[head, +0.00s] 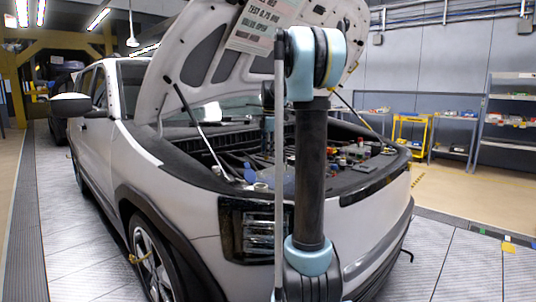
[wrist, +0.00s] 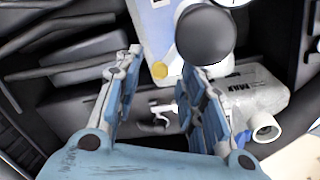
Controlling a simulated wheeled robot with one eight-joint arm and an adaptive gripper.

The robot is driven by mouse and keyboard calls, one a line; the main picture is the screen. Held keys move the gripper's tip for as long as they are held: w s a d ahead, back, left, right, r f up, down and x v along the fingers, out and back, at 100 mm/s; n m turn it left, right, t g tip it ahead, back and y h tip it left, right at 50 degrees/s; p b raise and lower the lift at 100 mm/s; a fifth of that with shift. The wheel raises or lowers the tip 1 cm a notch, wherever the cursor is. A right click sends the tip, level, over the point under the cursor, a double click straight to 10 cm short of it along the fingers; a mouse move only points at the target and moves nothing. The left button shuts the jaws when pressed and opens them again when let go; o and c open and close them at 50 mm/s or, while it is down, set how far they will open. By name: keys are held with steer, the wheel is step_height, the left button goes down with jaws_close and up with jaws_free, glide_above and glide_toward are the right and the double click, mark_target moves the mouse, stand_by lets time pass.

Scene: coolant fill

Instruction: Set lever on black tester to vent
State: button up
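My gripper (wrist: 161,60) is open in the wrist view, its two blue fingers apart with nothing held between them. Beyond the right fingertip is a large dark round part (wrist: 205,36), seen from above; I cannot tell whether it belongs to the black tester. A small white lever-like piece (wrist: 164,108) with a dark part below it shows in the gap between the fingers, farther down; I cannot tell if it is the tester's lever. No lever marking is readable. In the head view my arm hides part of the engine bay, and my gripper cannot be made out.
A pale tank (wrist: 250,95) with an open-looking white neck lies right of the fingers. The car's raised hood (head: 215,60) overhangs the bay; shelves (head: 510,110) stand far right.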

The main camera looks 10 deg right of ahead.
step_height(320, 180, up, 10)
steer(key=s, duration=0.1)
steer(key=shift+s+d+r, duration=0.15)
steer(key=shift+s, duration=0.1)
